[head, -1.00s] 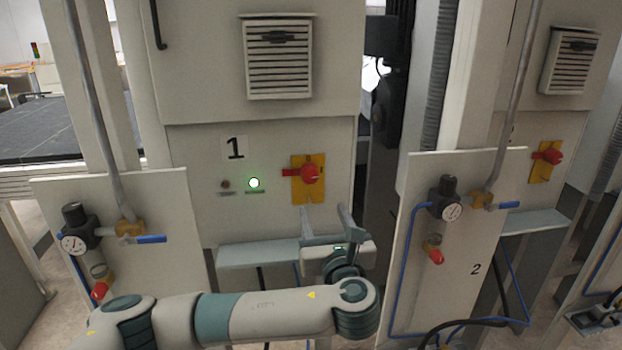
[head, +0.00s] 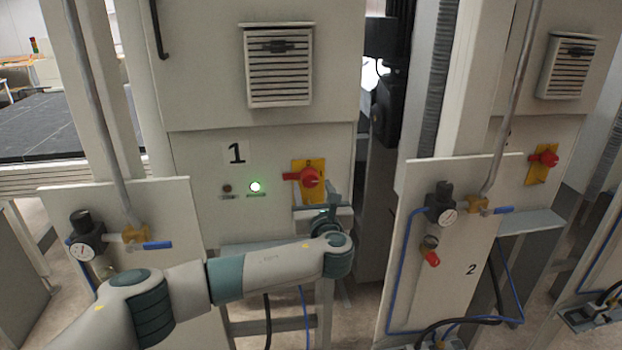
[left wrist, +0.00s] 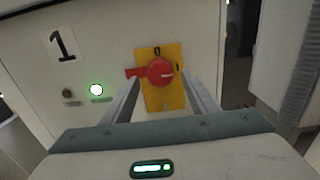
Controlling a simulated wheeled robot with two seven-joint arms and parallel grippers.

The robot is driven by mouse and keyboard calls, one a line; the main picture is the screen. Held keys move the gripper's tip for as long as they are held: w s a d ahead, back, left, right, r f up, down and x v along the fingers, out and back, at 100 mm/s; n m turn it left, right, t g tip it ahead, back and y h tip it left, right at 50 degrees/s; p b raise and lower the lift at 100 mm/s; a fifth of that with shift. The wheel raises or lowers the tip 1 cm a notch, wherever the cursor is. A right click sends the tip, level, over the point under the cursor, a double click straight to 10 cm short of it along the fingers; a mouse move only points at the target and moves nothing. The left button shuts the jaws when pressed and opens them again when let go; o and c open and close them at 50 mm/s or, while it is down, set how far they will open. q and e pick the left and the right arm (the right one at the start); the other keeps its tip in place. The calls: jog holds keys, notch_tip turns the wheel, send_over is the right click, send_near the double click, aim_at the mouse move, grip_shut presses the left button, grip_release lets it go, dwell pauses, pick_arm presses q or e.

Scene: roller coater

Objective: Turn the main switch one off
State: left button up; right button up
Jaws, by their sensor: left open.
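The main switch of panel 1 is a red rotary knob (head: 308,178) on a yellow plate (head: 299,167). In the left wrist view the knob (left wrist: 160,71) has its bar lying sideways, with a "0" above it and a "I" mark at its right. My left gripper (head: 314,196) is open and empty, just in front of and slightly below the knob. In the left wrist view its fingers (left wrist: 162,88) stand left and right of the plate's lower part, with the knob between and slightly above them. Contact cannot be told. My right gripper is not in view.
A lit green lamp (head: 255,187) and a dark lamp (head: 227,188) are left of the switch, under the label "1" (head: 236,153). A grey ledge (head: 240,250) runs below. A second red switch (head: 545,160) is at the right. Regulator panels stand at both sides.

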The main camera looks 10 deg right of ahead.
aim_at(311, 182)
pick_arm(q)
jog(key=shift+w+p, duration=0.4)
jog(key=shift+w, duration=1.4)
jog(key=c, duration=1)
jog(key=shift+c, duration=0.2)
